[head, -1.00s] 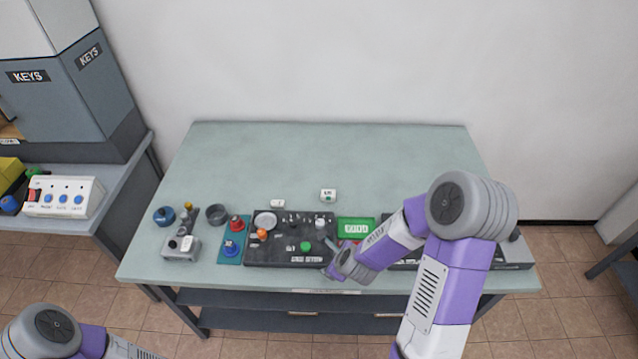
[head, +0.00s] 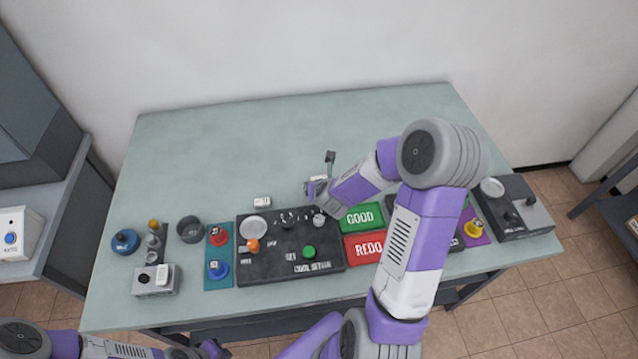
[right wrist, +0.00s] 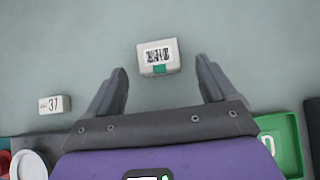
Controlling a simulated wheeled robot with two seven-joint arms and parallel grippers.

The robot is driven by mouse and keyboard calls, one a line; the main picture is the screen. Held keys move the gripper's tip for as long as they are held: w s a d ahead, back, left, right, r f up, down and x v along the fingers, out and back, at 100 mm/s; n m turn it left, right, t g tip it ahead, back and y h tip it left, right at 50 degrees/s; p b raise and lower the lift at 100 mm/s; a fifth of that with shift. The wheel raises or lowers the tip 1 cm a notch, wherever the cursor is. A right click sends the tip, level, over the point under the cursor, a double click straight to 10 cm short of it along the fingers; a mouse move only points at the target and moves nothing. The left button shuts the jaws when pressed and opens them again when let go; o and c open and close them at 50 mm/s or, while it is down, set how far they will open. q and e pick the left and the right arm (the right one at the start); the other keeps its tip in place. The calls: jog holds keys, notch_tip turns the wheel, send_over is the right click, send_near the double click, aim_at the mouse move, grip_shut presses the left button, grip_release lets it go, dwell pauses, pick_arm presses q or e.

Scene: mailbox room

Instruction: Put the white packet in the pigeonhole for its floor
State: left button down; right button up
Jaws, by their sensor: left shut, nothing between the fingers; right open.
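A small white packet (right wrist: 158,57) with a black-and-white printed label and a green patch lies on the table. In the right wrist view it sits between and just beyond the fingertips of my right gripper (right wrist: 163,72), which is open and not touching it visibly. In the head view my right gripper (head: 319,182) is over the packet behind the dark panel and mostly covers it. My left gripper (head: 210,349) is low at the bottom edge of the head view, shut and empty, in front of the table. No pigeonhole shows.
A small white block marked 37 (right wrist: 54,104) lies left of the packet. A dark panel (head: 290,262) with knobs, a green GOOD tray (head: 362,217) and a red REDO tray (head: 368,246) line the front.

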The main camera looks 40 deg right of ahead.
jog(key=x, duration=0.3)
jog(key=shift+r, duration=0.15)
jog(key=c, duration=1.2)
